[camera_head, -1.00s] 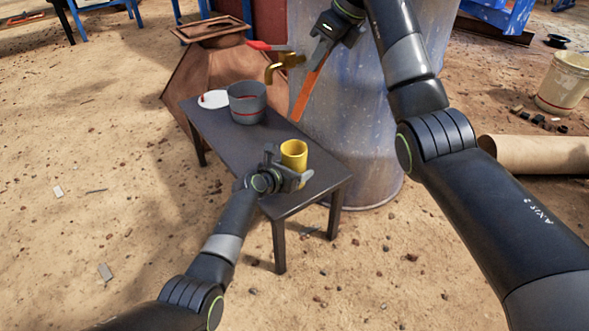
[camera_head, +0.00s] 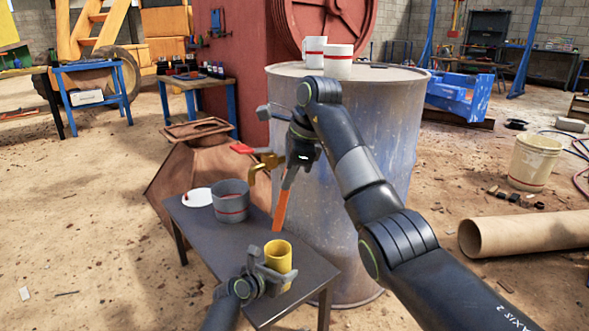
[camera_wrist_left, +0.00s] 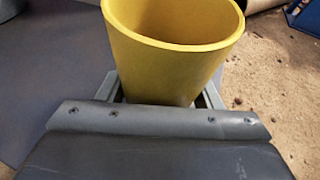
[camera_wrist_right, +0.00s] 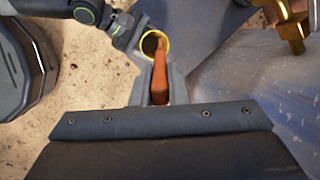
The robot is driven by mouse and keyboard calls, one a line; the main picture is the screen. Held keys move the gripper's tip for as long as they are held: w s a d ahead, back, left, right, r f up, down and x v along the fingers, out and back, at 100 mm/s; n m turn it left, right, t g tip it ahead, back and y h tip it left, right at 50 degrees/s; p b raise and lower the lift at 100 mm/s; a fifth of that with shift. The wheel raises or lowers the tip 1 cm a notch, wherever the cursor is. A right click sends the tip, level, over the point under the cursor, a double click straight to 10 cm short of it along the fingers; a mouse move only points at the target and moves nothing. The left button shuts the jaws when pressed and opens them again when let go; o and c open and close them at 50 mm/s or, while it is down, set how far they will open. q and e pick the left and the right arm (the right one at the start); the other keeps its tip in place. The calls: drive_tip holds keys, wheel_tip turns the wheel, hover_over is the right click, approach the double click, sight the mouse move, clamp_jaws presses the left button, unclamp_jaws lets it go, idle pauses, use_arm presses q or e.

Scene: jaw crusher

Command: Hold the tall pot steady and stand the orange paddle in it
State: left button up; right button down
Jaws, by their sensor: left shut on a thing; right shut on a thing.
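The tall yellow pot (camera_head: 278,262) stands upright on the small dark table, and its open top fills the upper left wrist view (camera_wrist_left: 175,55). My left gripper (camera_head: 268,277) is shut on the pot's side. My right gripper (camera_head: 289,178) is shut on the orange paddle (camera_head: 281,212) and holds it above the pot, tilted slightly, its free end pointing down. In the right wrist view the paddle (camera_wrist_right: 160,75) sits between the fingers, and its far end overlaps the pot's rim (camera_wrist_right: 148,50) in the picture. The paddle appears to be still above the rim in the head view.
A grey pot (camera_head: 230,203) and a white lid-like disc (camera_head: 196,198) stand at the back of the dark table (camera_head: 215,250). A brass tap with a red handle (camera_head: 262,163) juts out close to my right gripper. A large blue-grey drum (camera_head: 350,215) stands right behind it.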

drive_tip(key=shift+a+f+n, duration=0.4)
drive_tip(key=shift+f+n, duration=0.2)
drive_tip(key=shift+n, duration=0.5)
wheel_tip(320, 180, down, 12)
drive_tip(key=shift+f, duration=0.15)
idle(0.4)
drive_tip(key=c, duration=1.3)
unclamp_jaws()
drive_tip(key=shift+c, duration=0.2)
drive_tip(key=v, duration=0.7)
drive_tip(key=shift+r, duration=0.3)
